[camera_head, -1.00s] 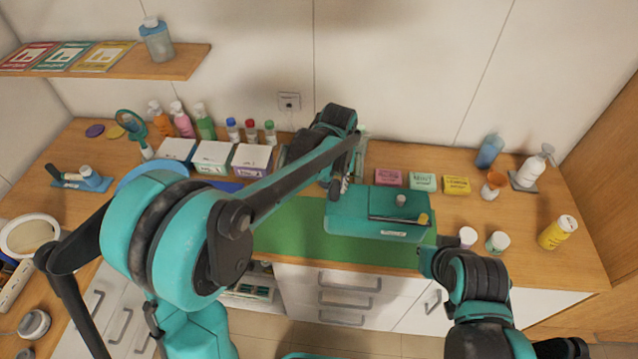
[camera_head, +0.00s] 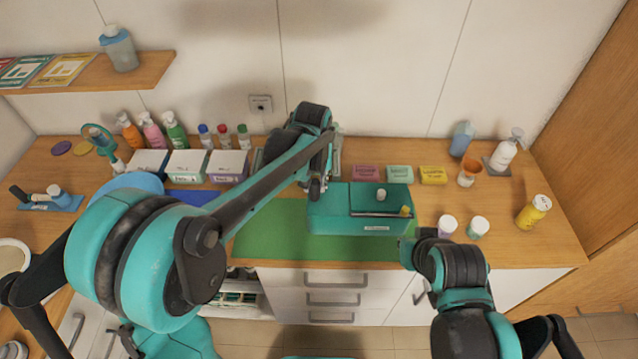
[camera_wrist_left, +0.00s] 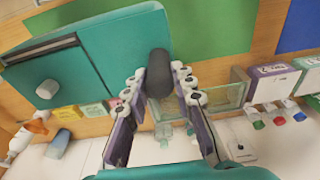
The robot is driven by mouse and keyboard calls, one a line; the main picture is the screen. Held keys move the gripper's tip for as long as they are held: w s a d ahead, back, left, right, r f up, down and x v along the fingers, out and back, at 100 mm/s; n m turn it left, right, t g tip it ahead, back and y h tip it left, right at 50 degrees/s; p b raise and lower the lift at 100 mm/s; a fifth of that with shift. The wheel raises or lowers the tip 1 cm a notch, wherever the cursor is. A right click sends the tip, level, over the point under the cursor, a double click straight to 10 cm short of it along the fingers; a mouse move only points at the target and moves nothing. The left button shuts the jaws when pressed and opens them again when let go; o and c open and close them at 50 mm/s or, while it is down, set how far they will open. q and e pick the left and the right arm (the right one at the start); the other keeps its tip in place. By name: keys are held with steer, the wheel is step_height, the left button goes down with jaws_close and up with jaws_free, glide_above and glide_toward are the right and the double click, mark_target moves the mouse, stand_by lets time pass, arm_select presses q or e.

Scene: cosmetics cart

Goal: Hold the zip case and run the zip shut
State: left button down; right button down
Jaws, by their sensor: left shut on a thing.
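The teal zip case (camera_head: 330,213) lies on a green mat (camera_head: 270,240) near the counter's front edge. A dark zip track runs along its top, with a pale round knob (camera_head: 381,195) beside it and a small yellow piece (camera_head: 405,211) at its right end. My left gripper (camera_head: 316,188) is at the case's left end. In the left wrist view its fingers (camera_wrist_left: 158,92) are closed around a dark grey rounded tab (camera_wrist_left: 158,72) at the case's edge. My right gripper (camera_head: 407,252) is by the case's front right corner; its fingers are hidden.
Three soap boxes (camera_head: 400,174) stand behind the case. Two small white-lidded jars (camera_head: 478,227) stand right of it, close to my right arm. White boxes (camera_head: 187,165) and bottles line the back left. A clear tray (camera_wrist_left: 225,98) is behind my left gripper.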

arm_select(q)
steer(key=w+a+f+b, duration=0.3)
steer(key=a+f+b, duration=0.3)
steer(key=a+f, duration=0.3)
steer(key=shift+w+a+b, duration=0.2)
steer(key=shift+a+b, duration=0.1)
stand_by(0.4)
steer(key=shift+f, duration=0.25)
stand_by(0.3)
